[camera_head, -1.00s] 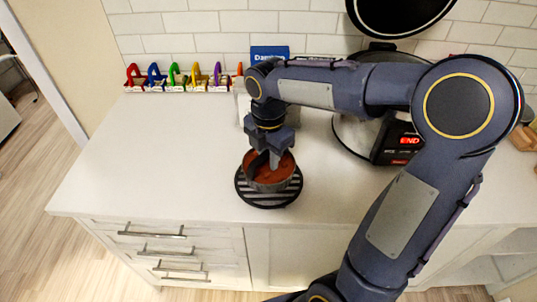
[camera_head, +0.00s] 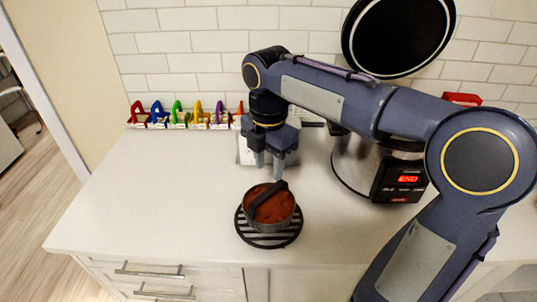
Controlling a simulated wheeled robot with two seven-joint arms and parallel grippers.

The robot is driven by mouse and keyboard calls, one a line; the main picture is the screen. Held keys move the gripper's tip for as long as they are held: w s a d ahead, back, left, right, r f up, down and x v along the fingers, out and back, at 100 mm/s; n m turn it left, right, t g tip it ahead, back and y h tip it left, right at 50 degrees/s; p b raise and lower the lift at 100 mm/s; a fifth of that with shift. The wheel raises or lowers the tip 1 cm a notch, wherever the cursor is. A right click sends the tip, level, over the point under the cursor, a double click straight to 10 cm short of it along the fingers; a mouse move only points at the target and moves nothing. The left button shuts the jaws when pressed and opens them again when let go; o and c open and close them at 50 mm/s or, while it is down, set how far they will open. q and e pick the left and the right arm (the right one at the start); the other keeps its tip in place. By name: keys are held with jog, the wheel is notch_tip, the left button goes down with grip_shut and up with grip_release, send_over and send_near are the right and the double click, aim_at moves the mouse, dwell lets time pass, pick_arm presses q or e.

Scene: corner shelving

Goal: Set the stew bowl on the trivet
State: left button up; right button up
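The stew bowl (camera_head: 272,212), a dark pot with reddish-brown stew and a black bar handle across its top, sits upright on the round black slatted trivet (camera_head: 270,238) near the counter's front edge. My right gripper (camera_head: 269,168) is above and just behind the bowl, clear of it. Its two fingers point down and stand apart with nothing between them. My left gripper is not in the view.
A cooker (camera_head: 385,165) with a lit red display and raised round lid (camera_head: 398,35) stands at the back right. Several coloured clips (camera_head: 178,114) line the back wall. The left part of the white counter (camera_head: 150,185) is clear.

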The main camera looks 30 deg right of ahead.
jog(key=s+a+f+m+t+y, duration=0.2)
jog(key=s+f+m, duration=0.2)
jog(key=s+m, duration=0.4)
jog(key=s+a+f+m+t+y, duration=0.1)
jog(key=s+a+f+m+t, duration=0.1)
jog(key=s+m, duration=0.7)
notch_tip(320, 180, down, 2)
jog(key=m+t, duration=0.1)
jog(key=m, duration=0.5)
jog(key=shift+f+t+y, duration=0.25)
jog(key=shift+t+y, duration=0.05)
jog(key=shift+y, duration=0.1)
